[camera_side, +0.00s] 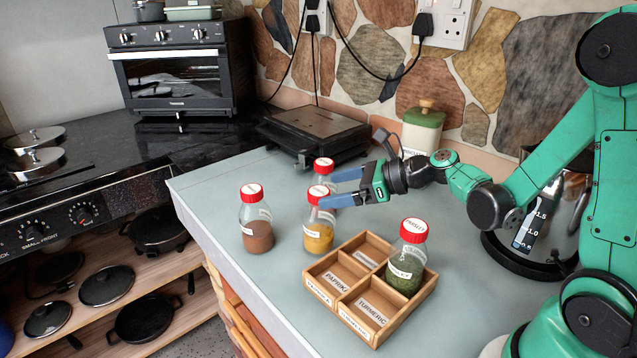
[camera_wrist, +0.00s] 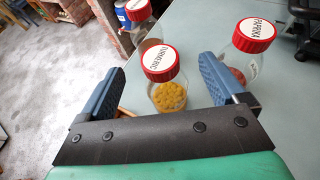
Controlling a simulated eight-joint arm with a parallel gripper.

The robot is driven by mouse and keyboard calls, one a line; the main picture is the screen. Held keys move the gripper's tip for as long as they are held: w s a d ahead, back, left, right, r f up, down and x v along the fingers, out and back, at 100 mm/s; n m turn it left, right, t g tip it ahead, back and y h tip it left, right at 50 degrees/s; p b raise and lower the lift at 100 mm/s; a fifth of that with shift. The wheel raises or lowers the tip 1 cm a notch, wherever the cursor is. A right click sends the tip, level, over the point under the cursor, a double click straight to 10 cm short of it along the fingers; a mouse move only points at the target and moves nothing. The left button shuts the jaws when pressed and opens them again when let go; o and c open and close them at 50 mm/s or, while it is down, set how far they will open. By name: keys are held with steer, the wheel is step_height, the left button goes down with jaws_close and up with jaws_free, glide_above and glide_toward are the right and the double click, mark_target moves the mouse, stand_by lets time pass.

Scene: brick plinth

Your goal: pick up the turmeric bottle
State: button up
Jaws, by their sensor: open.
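The turmeric bottle (camera_side: 319,236), clear with a red lid and yellow contents, stands upright on the counter. In the wrist view its labelled lid (camera_wrist: 160,62) lies between the two blue fingers of my gripper (camera_wrist: 161,68). My gripper (camera_side: 331,188) is open and holds nothing. In the side view its near finger overlaps the upper part of the turmeric bottle; I cannot tell whether they touch. The paprika bottle (camera_wrist: 252,38) stands just outside the right finger in the wrist view. It shows partly hidden behind my gripper in the side view (camera_side: 322,167).
A bottle with brown contents (camera_side: 257,232) stands to the left. A wooden tray (camera_side: 337,312) with labelled compartments is in front; the parsley bottle (camera_side: 405,266) stands in its right compartment. A black grill (camera_side: 312,128) and a green-lidded canister (camera_side: 422,135) are behind.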

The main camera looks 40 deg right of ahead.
mark_target(322, 193)
steer(key=shift+x, duration=2.85)
steer(key=shift+f, duration=0.15)
jaws_close()
